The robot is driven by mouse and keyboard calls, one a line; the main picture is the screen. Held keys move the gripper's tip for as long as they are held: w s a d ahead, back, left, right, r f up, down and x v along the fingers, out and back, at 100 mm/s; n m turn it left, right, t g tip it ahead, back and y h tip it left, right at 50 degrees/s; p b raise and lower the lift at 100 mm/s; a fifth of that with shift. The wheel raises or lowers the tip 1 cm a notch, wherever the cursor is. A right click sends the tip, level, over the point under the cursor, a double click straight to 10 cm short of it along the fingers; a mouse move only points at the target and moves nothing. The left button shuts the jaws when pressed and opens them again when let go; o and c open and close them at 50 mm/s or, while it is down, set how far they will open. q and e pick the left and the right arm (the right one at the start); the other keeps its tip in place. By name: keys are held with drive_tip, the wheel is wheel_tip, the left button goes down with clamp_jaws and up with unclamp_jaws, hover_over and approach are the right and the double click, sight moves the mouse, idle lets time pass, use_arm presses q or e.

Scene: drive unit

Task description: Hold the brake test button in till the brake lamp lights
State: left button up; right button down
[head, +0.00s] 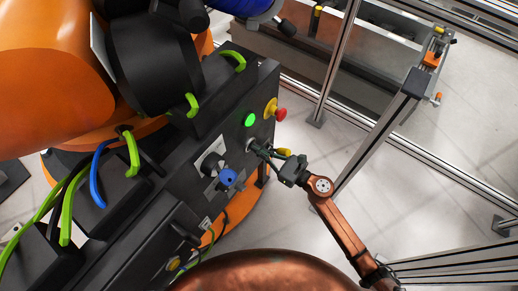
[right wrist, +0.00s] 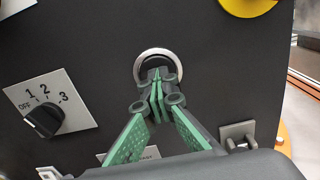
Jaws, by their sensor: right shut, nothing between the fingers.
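The drive unit's dark front panel (head: 233,130) carries a round button in a silver ring (right wrist: 157,52). My right gripper (head: 259,148) is shut and empty, with its fingertips at this ring. In the right wrist view my right gripper's fingertips (right wrist: 157,78) cover the lower middle of the button, so I cannot tell whether they touch it or how far in it sits. A green lamp (head: 250,120) glows above the gripper in the head view; I cannot read which lamp it is. My left gripper is not in view.
A red emergency stop (head: 281,114) on a yellow base sits right of the green lamp. A rotary switch (right wrist: 43,120) marked OFF, 1, 2, 3 is left of the ring. A blue socket (head: 229,178) is lower on the panel. Metal frame posts (head: 337,60) stand to the right.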

drive_tip(key=shift+a+r, duration=0.35)
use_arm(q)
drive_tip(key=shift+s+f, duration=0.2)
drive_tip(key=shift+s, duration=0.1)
use_arm(e)
drive_tip(key=v, duration=1.4)
drive_tip(key=shift+d+f, duration=0.35)
drive_tip(key=shift+d, duration=0.05)
